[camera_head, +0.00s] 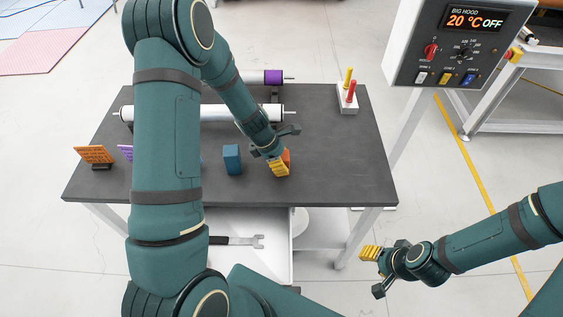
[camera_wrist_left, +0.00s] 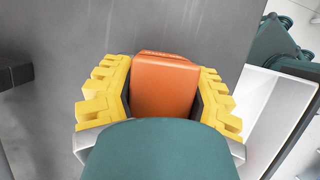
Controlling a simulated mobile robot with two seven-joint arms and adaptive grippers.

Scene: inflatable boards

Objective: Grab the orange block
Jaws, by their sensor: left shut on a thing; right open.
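The orange block (camera_wrist_left: 165,88) sits between the yellow fingers of my left gripper (camera_wrist_left: 165,95) in the left wrist view, with both fingers against its sides. In the head view only a small part of the orange block (camera_head: 286,156) shows behind the fingers of my left gripper (camera_head: 279,167), over the front middle of the dark table. I cannot tell whether the block touches the table top. My right gripper (camera_head: 374,270) is open and empty, off the table at the lower right.
A blue block (camera_head: 232,160) stands on the dark table (camera_head: 335,185) just left of my left gripper. Orange (camera_head: 95,154) and purple (camera_head: 126,152) pieces stand further left. White rollers (camera_head: 235,113) lie behind. A holder (camera_head: 347,99) with red and yellow pegs stands back right. The table's right side is clear.

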